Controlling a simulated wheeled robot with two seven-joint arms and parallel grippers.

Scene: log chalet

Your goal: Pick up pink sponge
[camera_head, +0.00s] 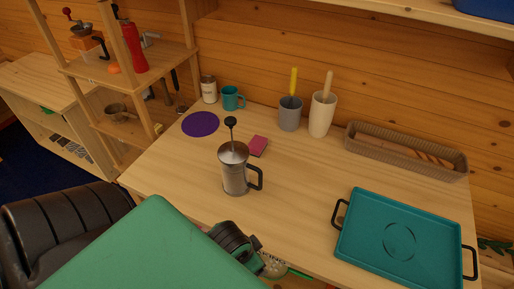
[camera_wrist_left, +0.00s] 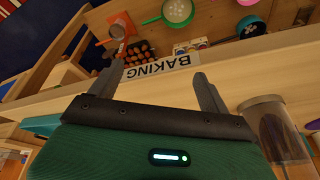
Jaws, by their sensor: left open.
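The pink sponge (camera_head: 258,146) lies flat on the wooden table, just behind and right of a metal French press (camera_head: 234,168). The press partly hides its left side. My left arm comes in low at the table's front edge in the head view, well in front of the sponge, and its fingertips do not show clearly there. In the left wrist view my left gripper (camera_wrist_left: 160,78) is open, its two fingers apart with nothing between them. The sponge does not show in that view. My right gripper is not in view.
A purple round mat (camera_head: 201,124), a teal mug (camera_head: 232,98), a grey cup (camera_head: 289,114) and a white holder (camera_head: 322,114) stand behind. A teal tray (camera_head: 391,264) lies at right, a wicker basket (camera_head: 405,153) at the back. The table between sponge and tray is clear.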

